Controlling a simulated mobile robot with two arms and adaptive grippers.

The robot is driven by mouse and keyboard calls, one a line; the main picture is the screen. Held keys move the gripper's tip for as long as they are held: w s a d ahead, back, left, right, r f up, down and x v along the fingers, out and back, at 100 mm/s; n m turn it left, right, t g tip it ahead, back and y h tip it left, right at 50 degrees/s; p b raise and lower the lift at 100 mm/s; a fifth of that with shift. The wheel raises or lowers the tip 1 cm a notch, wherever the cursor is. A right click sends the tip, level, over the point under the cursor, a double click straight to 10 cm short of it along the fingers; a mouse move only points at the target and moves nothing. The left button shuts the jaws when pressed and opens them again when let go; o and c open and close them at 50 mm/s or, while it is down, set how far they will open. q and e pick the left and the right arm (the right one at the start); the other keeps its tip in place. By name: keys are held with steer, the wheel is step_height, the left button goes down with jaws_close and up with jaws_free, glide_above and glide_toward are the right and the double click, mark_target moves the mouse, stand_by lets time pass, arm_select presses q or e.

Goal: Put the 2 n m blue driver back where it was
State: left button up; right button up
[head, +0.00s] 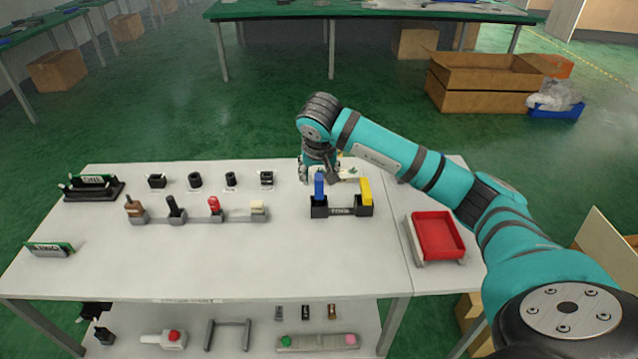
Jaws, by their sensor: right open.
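The blue driver (319,189) stands upright in the left end of a black holder (341,211) on the white table. A yellow driver (365,192) stands in the holder's right end. My right gripper (322,174) is open just above and behind the blue driver, around its upper end or close to it. I cannot tell whether the fingers touch it. The fingertips are partly hidden. My left gripper is not in view.
A grey rack (196,215) with several levers stands left of the holder, with several small black parts (195,180) behind it. A red tray (438,235) sits at the right. The table front (250,265) is clear.

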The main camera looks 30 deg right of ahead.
steer(key=shift+v, duration=2.25)
